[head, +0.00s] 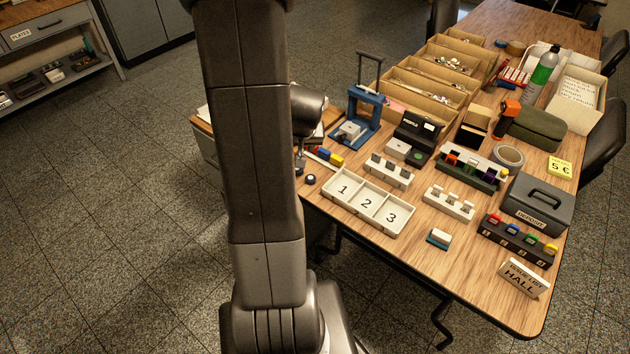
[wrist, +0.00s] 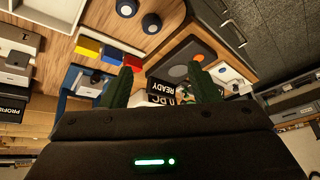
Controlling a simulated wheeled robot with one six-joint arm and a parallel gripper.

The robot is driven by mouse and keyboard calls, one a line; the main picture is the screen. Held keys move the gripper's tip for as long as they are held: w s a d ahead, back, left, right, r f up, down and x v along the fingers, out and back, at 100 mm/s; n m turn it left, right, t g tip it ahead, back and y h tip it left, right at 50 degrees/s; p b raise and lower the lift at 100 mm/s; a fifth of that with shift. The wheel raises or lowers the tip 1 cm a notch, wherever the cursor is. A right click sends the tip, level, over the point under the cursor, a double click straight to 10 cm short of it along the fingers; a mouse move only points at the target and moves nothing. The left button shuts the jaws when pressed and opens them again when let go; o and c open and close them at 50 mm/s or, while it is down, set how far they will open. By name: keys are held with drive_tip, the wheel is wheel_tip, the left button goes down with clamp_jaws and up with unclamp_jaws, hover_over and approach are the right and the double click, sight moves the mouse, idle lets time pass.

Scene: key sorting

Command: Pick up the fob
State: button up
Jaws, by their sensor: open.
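My gripper (wrist: 162,72) shows in the wrist view as two dark green fingers, apart, with nothing clearly held between them. Beyond and between the fingers are a black box marked READY (wrist: 163,88) and a dark panel with an orange disc (wrist: 178,71). I cannot single out the fob with certainty. Small coloured tags stand in a black rack (head: 514,243) at the table's right in the head view, and others stand in a dark green rack (head: 466,172).
A white tray marked 1, 2, 3 (head: 359,213) lies near the table's front edge. A blue press (head: 360,120), a PROFILE device (head: 417,132) and a grey DEPOSIT box (head: 540,202) stand around it. Two round black pieces (wrist: 151,23) lie on bare wood.

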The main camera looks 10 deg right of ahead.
sight(311, 178)
drive_tip(key=s+d+n+g, duration=0.1)
drive_tip(key=s+d+g, duration=0.1)
drive_tip(key=s+d, duration=0.15)
drive_tip(key=shift+p+x, duration=0.45)
drive_tip(key=shift+x, duration=6)
drive_tip(key=shift+s+f, duration=0.1)
drive_tip(key=shift+s, duration=0.1)
drive_tip(key=shift+c, duration=0.4)
drive_tip(key=shift+d, duration=0.1)
drive_tip(key=c, duration=1)
